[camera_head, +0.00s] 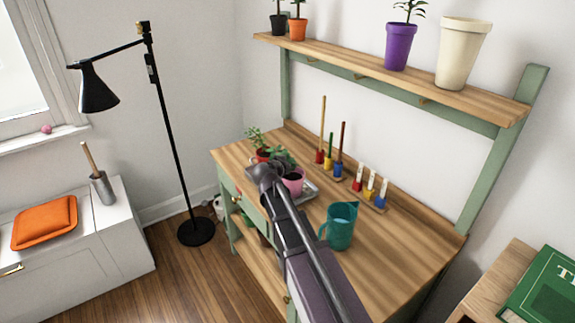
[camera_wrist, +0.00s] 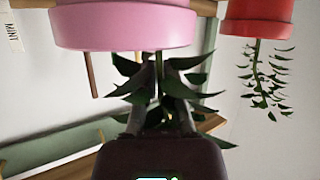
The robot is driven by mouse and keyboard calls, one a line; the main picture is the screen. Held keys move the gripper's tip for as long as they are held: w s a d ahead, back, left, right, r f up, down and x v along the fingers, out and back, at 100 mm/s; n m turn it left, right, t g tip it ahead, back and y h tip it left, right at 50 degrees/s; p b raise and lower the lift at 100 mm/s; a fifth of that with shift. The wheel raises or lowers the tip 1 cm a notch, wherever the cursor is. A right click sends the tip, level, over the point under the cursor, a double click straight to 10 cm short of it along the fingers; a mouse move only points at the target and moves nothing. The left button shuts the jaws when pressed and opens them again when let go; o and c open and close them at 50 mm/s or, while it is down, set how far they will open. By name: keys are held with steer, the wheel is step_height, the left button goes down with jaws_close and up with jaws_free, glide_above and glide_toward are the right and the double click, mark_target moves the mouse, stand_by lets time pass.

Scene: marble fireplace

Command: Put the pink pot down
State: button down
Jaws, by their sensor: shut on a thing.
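The pink pot (camera_head: 294,182) with a leafy green plant is at the left part of the wooden workbench (camera_head: 385,245), over or on a grey tray (camera_head: 310,191). I cannot tell whether its base touches the tray. My gripper (camera_head: 268,172) is right at the pot and hides part of it. In the wrist view, which is upside down, the pink pot (camera_wrist: 125,27) is at the top, with its leaves hanging toward my gripper (camera_wrist: 158,95). The fingers are shut among the leaves and stem, just past the pot's rim. The leaves partly hide the fingers.
A red pot (camera_head: 263,155) with a plant stands close behind and shows in the wrist view (camera_wrist: 257,18). A teal watering can (camera_head: 341,228) stands right of my arm. Clear wood lies at the bench's right.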

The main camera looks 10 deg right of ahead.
steer(key=shift+f, duration=0.15)
steer(key=c, duration=0.8)
jaws_free()
steer(key=shift+s+a+r+p, duration=0.3)
steer(key=shift+s+r+p, duration=0.05)
steer(key=shift+s+r, duration=0.1)
steer(key=p+v, duration=0.4)
steer(key=v, duration=0.6)
steer(key=shift+s+a+r, duration=0.15)
steer(key=shift+s+a, duration=0.1)
steer(key=shift+s, duration=0.05)
steer(key=shift+s+d, duration=0.1)
